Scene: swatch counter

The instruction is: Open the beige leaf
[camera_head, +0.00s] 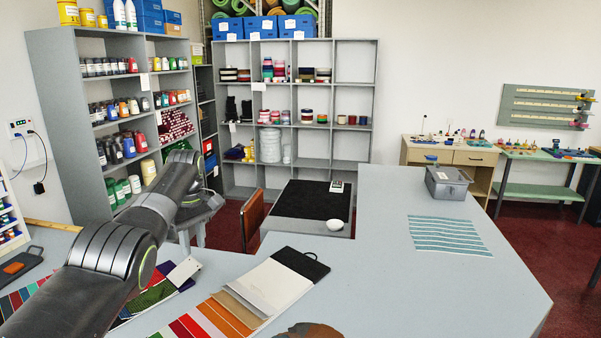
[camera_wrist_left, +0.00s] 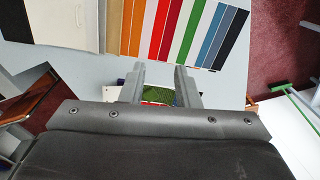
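A swatch book lies on the grey counter, its overlapping leaves fanned out. The beige leaf (camera_head: 236,304) shows as a narrow strip between the off-white leaf (camera_head: 266,287) and the orange ones. In the left wrist view the beige leaf (camera_wrist_left: 113,27) is at the top, left of the orange and red strips. My left gripper (camera_head: 209,203) is raised above the counter, apart from the book. In the left wrist view its two fingers (camera_wrist_left: 160,78) stand apart with a gap between them, and a green patch shows beyond the gap. My right gripper is not in view.
Dark and coloured swatches (camera_head: 150,292) lie left of the book. A brown chair (camera_head: 252,217) stands behind the counter. The counter's right part is mostly clear.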

